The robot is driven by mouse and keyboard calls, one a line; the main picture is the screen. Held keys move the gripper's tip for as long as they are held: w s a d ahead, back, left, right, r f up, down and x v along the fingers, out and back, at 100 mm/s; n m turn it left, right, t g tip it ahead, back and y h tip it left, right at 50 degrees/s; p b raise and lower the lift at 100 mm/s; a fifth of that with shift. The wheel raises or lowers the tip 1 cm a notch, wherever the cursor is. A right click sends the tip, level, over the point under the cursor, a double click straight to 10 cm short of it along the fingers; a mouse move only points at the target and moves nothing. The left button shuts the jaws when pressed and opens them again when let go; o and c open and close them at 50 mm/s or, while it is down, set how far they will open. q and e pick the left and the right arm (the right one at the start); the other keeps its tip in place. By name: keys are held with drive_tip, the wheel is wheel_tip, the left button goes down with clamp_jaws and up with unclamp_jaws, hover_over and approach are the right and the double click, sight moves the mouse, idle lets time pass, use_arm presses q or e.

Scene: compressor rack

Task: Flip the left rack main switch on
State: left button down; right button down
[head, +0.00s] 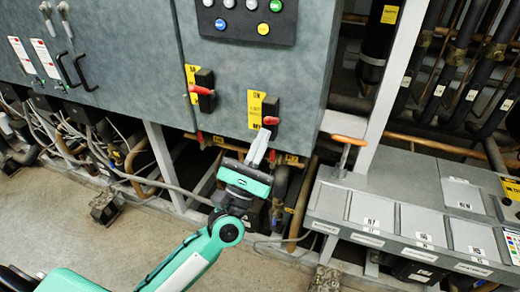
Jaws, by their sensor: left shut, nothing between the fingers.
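Two main switches sit low on the grey rack cabinet, each a black block with a red handle beside a yellow label. The left switch (205,92) has its red handle pointing left. I cannot tell whether the fingertips touch that handle. The left switch is clear of the gripper, up and to the left. My right gripper is not in view.
A dark button panel (246,16) is above the switches. An orange-handled lever (348,140) stands to the right, by a grey ledge with covers (420,223). Pipes and cables run below the cabinet. Bare floor (60,225) is at the lower left.

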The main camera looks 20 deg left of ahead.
use_arm(q)
wheel_tip(320, 180, up, 2)
drive_tip(key=shift+r, duration=0.1)
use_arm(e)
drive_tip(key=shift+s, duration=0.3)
